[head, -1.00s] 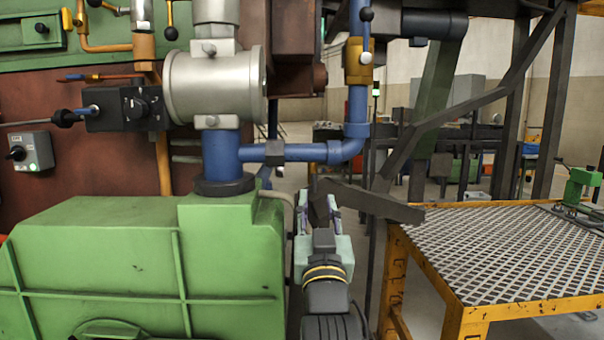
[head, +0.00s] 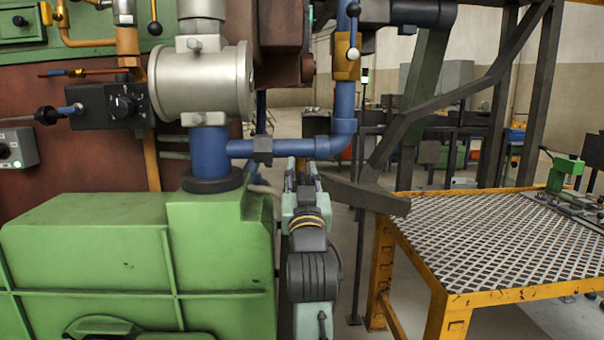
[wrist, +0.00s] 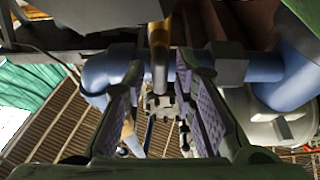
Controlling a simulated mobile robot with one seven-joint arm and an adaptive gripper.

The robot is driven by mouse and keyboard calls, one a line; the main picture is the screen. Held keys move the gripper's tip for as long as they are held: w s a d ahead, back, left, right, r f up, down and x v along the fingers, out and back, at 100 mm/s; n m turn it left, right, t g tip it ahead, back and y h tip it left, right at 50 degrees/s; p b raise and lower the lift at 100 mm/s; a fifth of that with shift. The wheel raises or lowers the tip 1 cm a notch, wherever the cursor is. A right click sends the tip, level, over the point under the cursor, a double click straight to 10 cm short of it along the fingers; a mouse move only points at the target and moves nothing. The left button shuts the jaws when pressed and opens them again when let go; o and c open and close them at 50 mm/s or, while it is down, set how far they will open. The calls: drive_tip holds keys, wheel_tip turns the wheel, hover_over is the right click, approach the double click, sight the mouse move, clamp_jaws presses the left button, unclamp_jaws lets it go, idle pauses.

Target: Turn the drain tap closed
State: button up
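A brass valve body (head: 346,56) sits on the upright blue pipe above and right of my gripper in the head view. A thin lever with a black ball knob (head: 353,9) rises from it, and it seems to be the drain tap. My gripper (head: 303,174) is below and left of it, under the horizontal blue pipe, apart from the valve. In the wrist view my gripper (wrist: 163,72) has its two padded fingers wide apart, with nothing clasped. A brass-coloured part (wrist: 159,50) shows between and beyond the fingertips; I cannot tell whether it is the valve.
A green housing (head: 90,250) stands close on the left. A horizontal blue pipe (head: 290,148) crosses above my gripper. A dark slanted beam (head: 365,193) is close on its right. A yellow-framed mesh table (head: 480,240) stands at the right.

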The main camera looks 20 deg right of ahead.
clamp_jaws()
drive_tip(key=shift+m, duration=0.3)
drive_tip(key=m+h, duration=0.1)
drive_tip(key=m, duration=0.1)
drive_tip(key=m+g+h+p, duration=0.1)
drive_tip(key=m, duration=0.2)
drive_tip(key=shift+d+h, duration=0.1)
drive_tip(key=shift+h, duration=0.3)
drive_tip(key=m+g+h, duration=0.1)
drive_tip(key=m, duration=0.2)
drive_tip(key=m+g+h, duration=0.1)
drive_tip(key=m, duration=0.2)
drive_tip(key=shift+s+d+f, duration=0.1)
drive_tip(key=shift+d+f, duration=0.05)
drive_tip(key=shift+d, duration=0.05)
drive_tip(key=shift+d+f+m+g, duration=0.15)
drive_tip(key=shift+m+g, duration=0.6)
drive_tip(key=shift+m, duration=1.05)
drive_tip(key=shift+d+f+m+g, duration=0.15)
drive_tip(key=shift+m+g, duration=0.55)
drive_tip(key=shift+m, duration=1.1)
drive_tip(key=shift+f+m+g, duration=0.2)
drive_tip(key=shift+m+g, duration=0.55)
drive_tip(key=shift+m, duration=1.05)
drive_tip(key=shift+s, duration=0.1)
drive_tip(key=shift+o, duration=1)
unclamp_jaws()
